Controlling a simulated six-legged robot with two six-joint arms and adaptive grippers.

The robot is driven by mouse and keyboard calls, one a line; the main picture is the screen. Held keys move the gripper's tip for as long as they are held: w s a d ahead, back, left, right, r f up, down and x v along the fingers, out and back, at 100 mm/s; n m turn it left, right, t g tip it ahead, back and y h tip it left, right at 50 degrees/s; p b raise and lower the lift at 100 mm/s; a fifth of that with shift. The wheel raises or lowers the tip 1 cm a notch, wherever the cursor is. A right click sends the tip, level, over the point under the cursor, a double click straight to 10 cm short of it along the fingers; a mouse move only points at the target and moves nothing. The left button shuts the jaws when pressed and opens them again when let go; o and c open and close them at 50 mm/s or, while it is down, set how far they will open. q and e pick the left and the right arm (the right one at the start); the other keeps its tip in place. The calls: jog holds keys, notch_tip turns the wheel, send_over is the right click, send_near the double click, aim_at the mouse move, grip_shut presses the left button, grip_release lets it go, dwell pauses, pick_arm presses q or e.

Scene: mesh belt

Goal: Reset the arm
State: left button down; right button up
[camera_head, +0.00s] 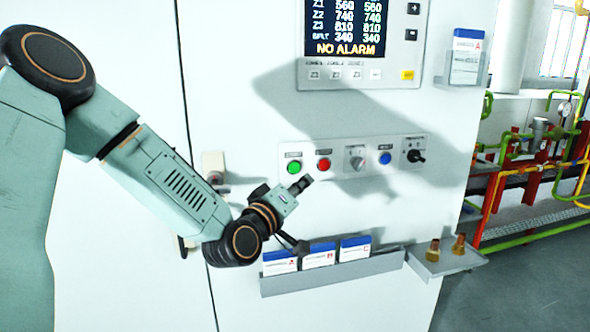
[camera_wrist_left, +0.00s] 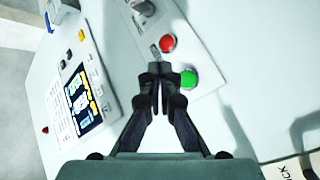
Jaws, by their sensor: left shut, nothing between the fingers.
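My left arm comes in from the left of the head view, bent down and then forward in front of the white cabinet. My left gripper (camera_head: 302,184) is shut and empty, just below the green button (camera_head: 293,167) in the picture. In the left wrist view its closed black fingertips (camera_wrist_left: 161,75) show in front of the panel, beside the green button (camera_wrist_left: 188,79) and below the red button (camera_wrist_left: 168,43). I cannot tell how far they are from the panel, but no contact shows. My right gripper is in neither view.
The button panel also carries a blue button (camera_head: 385,157) and knobs. A control display (camera_head: 345,28) is above. A grey tray (camera_head: 335,277) with several blue-white boxes sits below, beside a small shelf (camera_head: 450,262) with brass fittings. Pipes (camera_head: 530,150) stand at right.

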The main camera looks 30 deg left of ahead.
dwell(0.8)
pick_arm(q)
jog(key=s+d+f+m+g+h+b, duration=0.1)
jog(key=s+d+f+m+g+b, duration=0.2)
jog(key=f, duration=0.7)
jog(key=s+d+f+m+g+h+b, duration=0.1)
jog(key=s+d+f+g, duration=0.25)
jog(key=f, duration=0.55)
jog(key=s+d+f+m+g+b, duration=0.2)
jog(key=s+f+g, duration=0.15)
jog(key=f, duration=0.65)
jog(key=s+d+f+m+g+b, duration=0.2)
jog(key=s+f+g+b, duration=0.2)
jog(key=s+f, duration=0.8)
jog(key=s+d+f+m+g+b, duration=0.1)
jog(key=s+f+g+b, duration=0.3)
jog(key=s+f, duration=0.9)
jog(key=s+m, duration=0.1)
jog(key=s, duration=0.2)
jog(key=shift+s+d+f+g+y+b, duration=0.2)
jog(key=shift+d+g+y+b, duration=0.1)
jog(key=shift+d+g+b, duration=0.1)
